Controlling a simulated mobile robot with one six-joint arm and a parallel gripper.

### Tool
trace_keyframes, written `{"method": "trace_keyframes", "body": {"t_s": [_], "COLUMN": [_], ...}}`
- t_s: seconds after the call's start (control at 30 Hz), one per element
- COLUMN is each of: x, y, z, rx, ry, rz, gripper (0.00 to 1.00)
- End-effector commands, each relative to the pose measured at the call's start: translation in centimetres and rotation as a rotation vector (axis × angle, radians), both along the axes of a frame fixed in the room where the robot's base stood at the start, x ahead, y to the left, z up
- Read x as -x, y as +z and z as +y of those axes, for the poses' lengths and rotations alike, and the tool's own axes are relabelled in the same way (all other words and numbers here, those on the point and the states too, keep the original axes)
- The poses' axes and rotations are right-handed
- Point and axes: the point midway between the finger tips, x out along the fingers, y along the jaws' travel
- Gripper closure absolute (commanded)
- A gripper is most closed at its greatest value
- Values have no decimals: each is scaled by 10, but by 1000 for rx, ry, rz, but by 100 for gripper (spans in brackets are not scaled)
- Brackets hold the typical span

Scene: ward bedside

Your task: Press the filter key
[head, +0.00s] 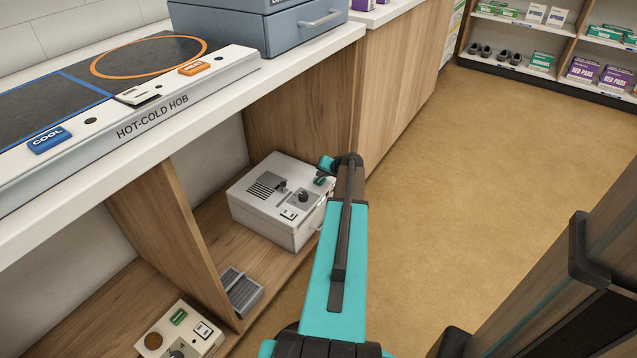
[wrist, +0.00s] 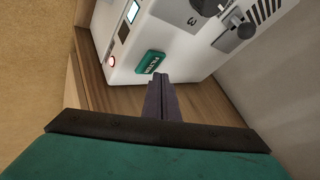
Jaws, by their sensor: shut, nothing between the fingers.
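A white box-shaped device (head: 262,218) stands on the wooden shelf under the counter. It has a vent grille, knobs and a small green key (head: 319,181) near its right edge. In the wrist view the device (wrist: 172,35) is close ahead, and its green key (wrist: 150,62) bears a small label that I cannot read surely. My gripper (wrist: 161,78) is shut and empty, its fingertips just below and right of the green key in that picture. I cannot tell whether they touch it. In the head view my arm hides most of the gripper.
A second device (head: 178,330) with a green key sits in the lower left compartment. A grey ribbed block (head: 241,291) lies near the shelf's front edge. The hot-cold hob (head: 150,118) is on the counter above. Open floor (head: 440,190) lies to the right.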

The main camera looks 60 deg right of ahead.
Motion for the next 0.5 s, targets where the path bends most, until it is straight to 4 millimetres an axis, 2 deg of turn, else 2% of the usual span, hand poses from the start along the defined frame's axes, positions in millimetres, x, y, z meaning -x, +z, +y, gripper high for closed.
{"method": "trace_keyframes", "body": {"t_s": [0.2, 0.5], "x": [0, 0], "y": [-7, -7], "z": [0, 0], "rx": [0, 0], "ry": [0, 0], "rz": [0, 0], "gripper": [100, 100]}}
